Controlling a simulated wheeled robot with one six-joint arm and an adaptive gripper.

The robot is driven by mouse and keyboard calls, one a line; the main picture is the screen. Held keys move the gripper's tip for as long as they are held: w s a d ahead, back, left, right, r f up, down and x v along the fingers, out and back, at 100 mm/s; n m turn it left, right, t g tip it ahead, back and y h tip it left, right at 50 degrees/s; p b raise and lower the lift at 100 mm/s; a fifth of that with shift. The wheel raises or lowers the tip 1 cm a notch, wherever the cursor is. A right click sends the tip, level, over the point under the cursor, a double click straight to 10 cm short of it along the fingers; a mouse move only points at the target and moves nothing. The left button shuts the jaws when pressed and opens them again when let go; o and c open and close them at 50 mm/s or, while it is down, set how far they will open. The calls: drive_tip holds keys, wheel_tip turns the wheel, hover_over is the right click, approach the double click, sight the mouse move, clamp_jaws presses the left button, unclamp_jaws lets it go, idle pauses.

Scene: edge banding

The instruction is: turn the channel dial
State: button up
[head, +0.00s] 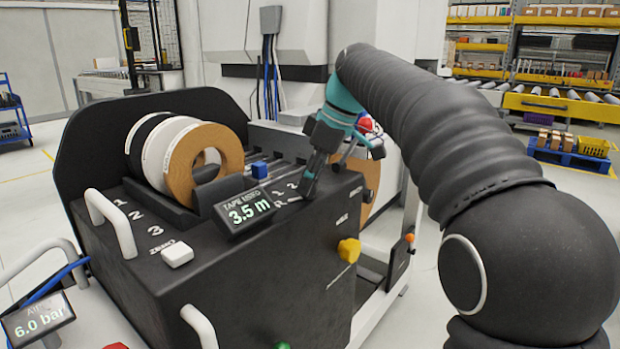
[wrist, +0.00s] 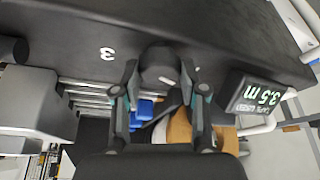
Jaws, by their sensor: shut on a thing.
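The channel dial (wrist: 158,62) is a dark round knob on the black machine top, with a small pale mark on it in the wrist view. My gripper (wrist: 161,76) has a finger on each side of the dial and is shut on it. In the head view my gripper (head: 309,186) reaches down to the machine top, just right of the tape display, and mostly hides the dial there. Printed marks, among them a 2 (head: 291,186), show beside it. A 3 (wrist: 107,53) shows near the dial in the wrist view.
The tape display (head: 249,208) reads 3.5 m and stands close to my gripper. Tape rolls (head: 203,160), a blue block (head: 259,169), a white button (head: 177,254) and a yellow knob (head: 349,250) are on the black machine (head: 140,283). White handles stick out at its left.

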drive_tip(key=m, duration=0.2)
drive_tip(key=m+t+p, duration=0.1)
drive_tip(key=m, duration=0.1)
drive_tip(key=shift+s+a+t+h, duration=0.1)
drive_tip(key=shift+s+t+h, duration=0.05)
drive_tip(key=shift+t+h, duration=0.2)
drive_tip(key=m+p, duration=0.1)
drive_tip(key=m, duration=0.1)
drive_tip(key=m+t+h, duration=0.1)
drive_tip(key=m, duration=0.2)
drive_tip(key=shift+h+p, duration=0.25)
drive_tip(key=shift+p, duration=0.15)
drive_tip(key=m+h+p, duration=0.1)
drive_tip(key=m, duration=0.1)
drive_tip(key=m+p, duration=0.1)
drive_tip(key=m, duration=0.1)
drive_tip(key=shift+a+t+h, duration=0.15)
drive_tip(key=shift+t+h, duration=0.1)
drive_tip(key=shift+h, duration=0.15)
drive_tip(key=shift+f+m+h+p, duration=0.1)
drive_tip(key=shift+m+h+p, duration=0.65)
drive_tip(key=shift+m, duration=1.55)
drive_tip(key=o, duration=1.1)
drive_tip(key=shift+a, duration=0.1)
drive_tip(key=shift+o, duration=0.2)
